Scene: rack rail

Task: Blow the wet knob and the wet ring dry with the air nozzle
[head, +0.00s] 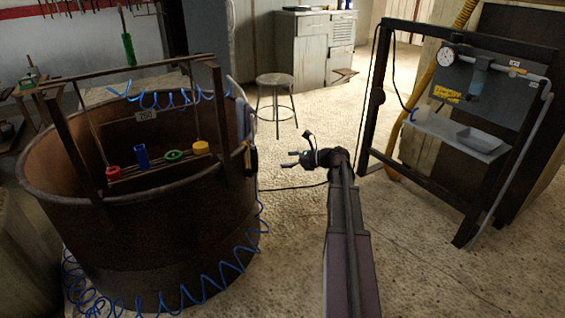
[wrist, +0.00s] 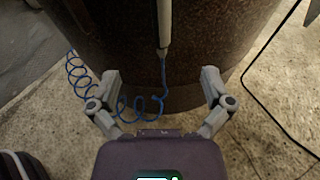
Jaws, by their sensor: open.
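Red (head: 113,172), blue (head: 141,156), green ring-shaped (head: 174,155) and yellow (head: 200,147) parts stand in a row on a rail inside the round rusty tank (head: 150,260). I cannot tell which are wet. My gripper (head: 297,158) is open and empty, right of the tank. In the wrist view its fingers (wrist: 161,82) are spread towards the tank wall. A pale slim rod (wrist: 164,25), which looks like the air nozzle, hangs against the wall beyond and between the fingers, apart from them. A blue coiled hose (wrist: 130,108) runs from its lower end.
A dark frame (head: 373,95) at right carries a gauge panel (head: 490,95) and a shelf with a grey tray (head: 480,138). A stool (head: 275,82) stands behind. Coiled blue hose (head: 205,283) trails around the tank's front. Floor between tank and frame is mostly clear.

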